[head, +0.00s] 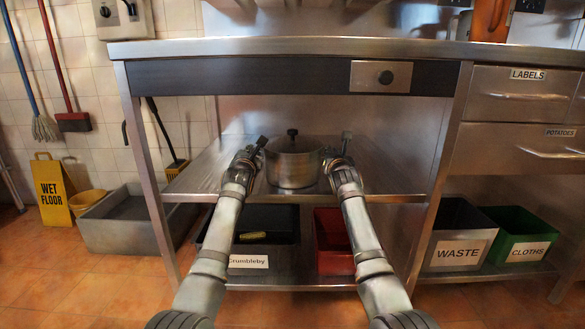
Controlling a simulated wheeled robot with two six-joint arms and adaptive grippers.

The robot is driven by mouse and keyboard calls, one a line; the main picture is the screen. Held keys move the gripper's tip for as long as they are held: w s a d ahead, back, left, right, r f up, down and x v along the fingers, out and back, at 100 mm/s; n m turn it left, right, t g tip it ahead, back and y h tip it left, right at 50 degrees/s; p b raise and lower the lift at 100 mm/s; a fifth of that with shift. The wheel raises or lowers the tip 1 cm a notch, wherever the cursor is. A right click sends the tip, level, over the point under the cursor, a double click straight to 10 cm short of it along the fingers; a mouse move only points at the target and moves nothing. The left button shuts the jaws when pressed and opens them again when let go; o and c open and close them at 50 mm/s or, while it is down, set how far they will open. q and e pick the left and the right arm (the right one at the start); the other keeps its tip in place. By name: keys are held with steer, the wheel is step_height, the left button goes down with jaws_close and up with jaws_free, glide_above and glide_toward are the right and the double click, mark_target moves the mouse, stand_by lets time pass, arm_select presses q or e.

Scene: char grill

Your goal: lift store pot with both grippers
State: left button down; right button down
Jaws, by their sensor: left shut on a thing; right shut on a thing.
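The store pot (294,168) is a steel pot with a lid and a dark knob on top. It is upright at the middle shelf of the steel table, under the worktop. My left gripper (257,150) is at the pot's left side and is shut on it. My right gripper (336,155) is at the pot's right side and is shut on it. The handles are hidden by the grippers. I cannot tell whether the pot's base touches the shelf (400,182).
The worktop (340,47) and a drawer front (250,77) lie above the pot. Table legs stand on both sides. Below are a black bin (275,222) and a red bin (330,240). Waste (455,215) and cloths (528,222) bins are at right. The shelf is bare beside the pot.

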arm_select(q)
steer(key=shift+r, duration=0.15)
arm_select(e)
steer(key=shift+r, duration=0.15)
